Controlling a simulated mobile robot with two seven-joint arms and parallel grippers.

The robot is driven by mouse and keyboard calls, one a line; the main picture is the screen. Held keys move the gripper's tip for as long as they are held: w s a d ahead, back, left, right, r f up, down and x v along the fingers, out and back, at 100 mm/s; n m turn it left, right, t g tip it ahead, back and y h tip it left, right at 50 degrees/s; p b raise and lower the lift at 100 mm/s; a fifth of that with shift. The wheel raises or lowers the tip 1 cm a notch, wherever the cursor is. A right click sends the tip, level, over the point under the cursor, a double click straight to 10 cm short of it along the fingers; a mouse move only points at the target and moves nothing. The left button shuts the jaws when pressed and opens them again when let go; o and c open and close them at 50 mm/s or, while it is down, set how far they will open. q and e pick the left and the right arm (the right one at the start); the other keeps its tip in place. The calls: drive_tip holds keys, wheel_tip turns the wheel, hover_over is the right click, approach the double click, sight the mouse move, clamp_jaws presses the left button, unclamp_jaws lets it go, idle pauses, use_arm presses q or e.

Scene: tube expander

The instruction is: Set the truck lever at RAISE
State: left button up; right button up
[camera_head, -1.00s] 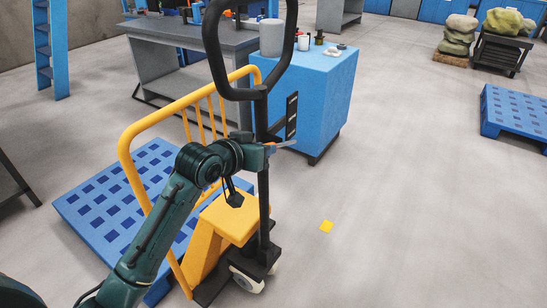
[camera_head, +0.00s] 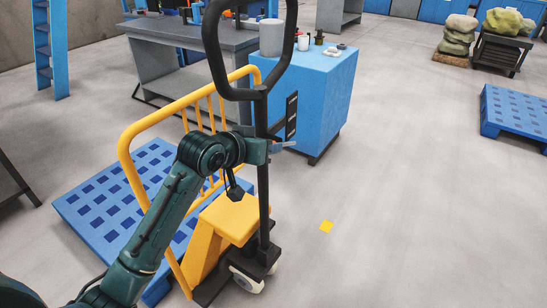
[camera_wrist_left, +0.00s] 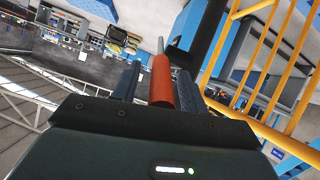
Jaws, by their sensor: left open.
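The yellow pallet truck (camera_head: 235,219) stands at the left centre with its black looped handle (camera_head: 213,60) upright. The truck lever (camera_wrist_left: 161,82), an orange-red grip with a thin grey rod, lies between the open fingers of my left gripper (camera_wrist_left: 157,85) in the left wrist view. In the head view only the lever's grey end (camera_head: 287,144) shows; my gripper (camera_head: 270,148) at the truck's post covers the rest. I cannot tell whether the fingers touch the lever. My right gripper is out of view.
A yellow rail frame (camera_head: 127,150) rises at the truck's left, above a blue pallet (camera_head: 90,205). A blue cabinet (camera_head: 320,95) with small items on top stands behind the post. A yellow floor mark (camera_head: 326,226) lies to the right, where the floor is clear.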

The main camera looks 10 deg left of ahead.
use_arm(q)
drive_tip(key=shift+s+a+r+p, duration=0.15)
drive_tip(key=shift+s+r+p, duration=0.1)
drive_tip(key=shift+p, duration=0.2)
drive_tip(key=shift+s+a+r+p, duration=0.1)
drive_tip(key=shift+s+r+p, duration=0.05)
drive_tip(key=shift+s+p, duration=0.15)
drive_tip(key=shift+s+a+r+p, duration=0.1)
drive_tip(key=shift+s+r+p, duration=0.15)
drive_tip(key=shift+p, duration=0.15)
drive_tip(key=shift+s+a+r+p, duration=0.2)
drive_tip(key=shift+s+r+p, duration=0.05)
drive_tip(key=shift+s+p, duration=0.35)
drive_tip(key=p+v, duration=0.3)
drive_tip(key=shift+s+a, duration=0.1)
drive_tip(key=shift+s, duration=0.15)
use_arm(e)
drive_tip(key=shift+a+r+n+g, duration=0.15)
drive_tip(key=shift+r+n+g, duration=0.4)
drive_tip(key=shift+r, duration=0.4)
